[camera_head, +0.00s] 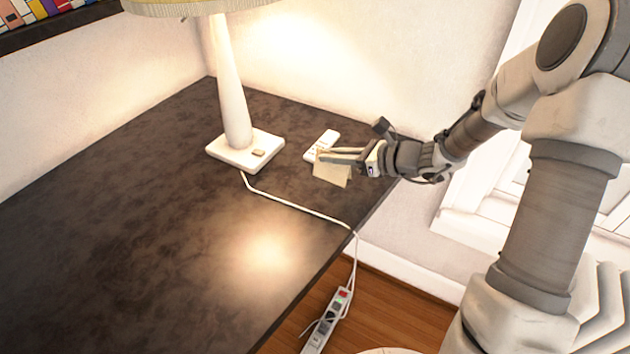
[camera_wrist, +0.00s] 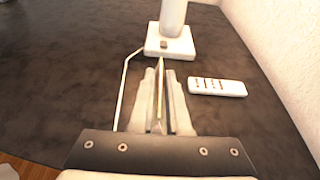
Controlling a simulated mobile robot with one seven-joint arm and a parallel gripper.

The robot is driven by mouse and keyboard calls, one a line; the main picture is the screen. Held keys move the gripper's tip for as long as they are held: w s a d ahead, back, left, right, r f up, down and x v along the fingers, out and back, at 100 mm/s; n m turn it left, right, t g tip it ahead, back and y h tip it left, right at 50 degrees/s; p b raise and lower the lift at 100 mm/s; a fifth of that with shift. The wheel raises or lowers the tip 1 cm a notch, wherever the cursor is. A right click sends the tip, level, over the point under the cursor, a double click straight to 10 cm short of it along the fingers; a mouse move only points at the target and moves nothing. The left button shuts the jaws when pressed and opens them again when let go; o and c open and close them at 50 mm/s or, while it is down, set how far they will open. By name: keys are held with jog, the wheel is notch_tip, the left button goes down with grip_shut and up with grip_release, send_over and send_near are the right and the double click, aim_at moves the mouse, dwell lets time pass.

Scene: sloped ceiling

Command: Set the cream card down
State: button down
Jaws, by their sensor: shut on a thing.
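The cream card (camera_head: 331,174) is held in my gripper (camera_head: 322,153) at the right part of the dark table (camera_head: 130,220). The card hangs tilted below the fingers in the head view. In the wrist view my gripper (camera_wrist: 161,85) is shut on the card (camera_wrist: 161,82), which shows edge-on as a thin upright strip between the fingers. The card looks close to the tabletop; I cannot tell whether its lower edge touches it.
A white remote (camera_head: 320,146) lies just behind the gripper, and right of it in the wrist view (camera_wrist: 217,87). A lamp base (camera_head: 245,152) stands to the left, its cord (camera_head: 300,208) crossing the table to a power strip (camera_head: 328,322) on the floor. The table's front left is clear.

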jog(key=a+f, duration=0.1)
jog(key=f, duration=0.1)
jog(key=a+f+b, duration=0.1)
jog(key=f, duration=0.1)
jog(key=a+f+b, duration=0.1)
jog(key=a+f, duration=0.1)
jog(key=shift+s+f, duration=0.3)
jog(key=c, duration=0.9)
grip_release()
jog(key=p+v, duration=0.2)
jog(key=v, duration=1)
jog(key=shift+r, duration=0.1)
